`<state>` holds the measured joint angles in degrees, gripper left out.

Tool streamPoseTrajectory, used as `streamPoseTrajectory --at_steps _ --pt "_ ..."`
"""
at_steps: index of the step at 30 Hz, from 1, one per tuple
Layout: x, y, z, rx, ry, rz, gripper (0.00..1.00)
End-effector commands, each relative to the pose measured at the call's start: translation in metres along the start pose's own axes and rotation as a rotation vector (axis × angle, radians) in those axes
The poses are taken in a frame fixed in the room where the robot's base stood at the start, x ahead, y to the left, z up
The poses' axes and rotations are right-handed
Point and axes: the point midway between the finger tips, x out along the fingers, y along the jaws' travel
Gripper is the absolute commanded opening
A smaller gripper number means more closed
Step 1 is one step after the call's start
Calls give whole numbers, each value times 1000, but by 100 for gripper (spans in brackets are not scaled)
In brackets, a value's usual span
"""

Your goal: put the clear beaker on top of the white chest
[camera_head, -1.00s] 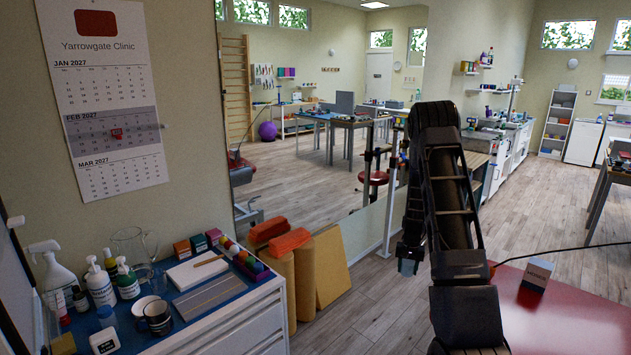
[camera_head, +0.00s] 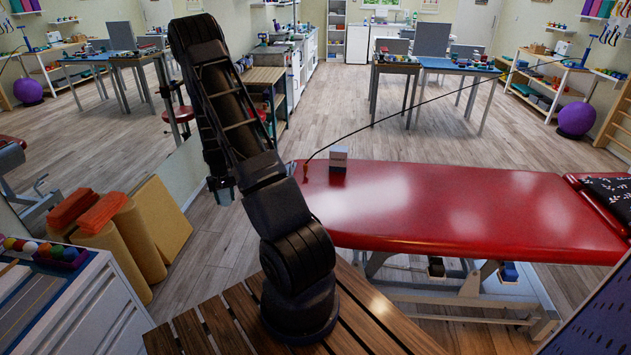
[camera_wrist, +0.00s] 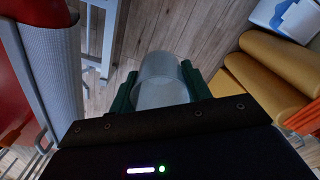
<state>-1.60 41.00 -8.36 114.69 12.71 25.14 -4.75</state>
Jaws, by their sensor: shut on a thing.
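The clear beaker (camera_wrist: 162,84) is between the two green fingers of my gripper (camera_wrist: 160,95) in the wrist view, with bare floor beyond it. My gripper is shut on it. In the head view my gripper (camera_head: 222,188) hangs at the end of my dark arm, over the floor beyond the wooden slatted top; the beaker is too small there to make out clearly. The white chest (camera_head: 95,318), with drawers and a blue top, stands at the lower left, partly cut off. My gripper is to its right and apart from it. A corner of it shows in the wrist view (camera_wrist: 298,22).
Yellow foam pieces (camera_head: 128,250) and orange rolls (camera_head: 100,212) stand between the chest and my gripper. A ball rack (camera_head: 40,250) occupies part of the chest top. A red treatment table (camera_head: 450,205) with a small box (camera_head: 338,157) lies to the right.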

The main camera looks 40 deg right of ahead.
Motion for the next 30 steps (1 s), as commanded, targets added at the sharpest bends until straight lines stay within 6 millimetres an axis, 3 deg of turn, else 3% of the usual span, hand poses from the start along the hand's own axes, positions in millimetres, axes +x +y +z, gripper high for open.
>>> streamPoseTrajectory --at_steps 1,6,14,21,30 --pt "-7 22 -9 70 2 1 24" --pt "-29 92 -30 309 2 1 24" --pt "-65 200 -44 660 2 2 24" --pt "-99 300 -40 975 2 1 24" --pt "-142 412 -14 1335 1 0 24"
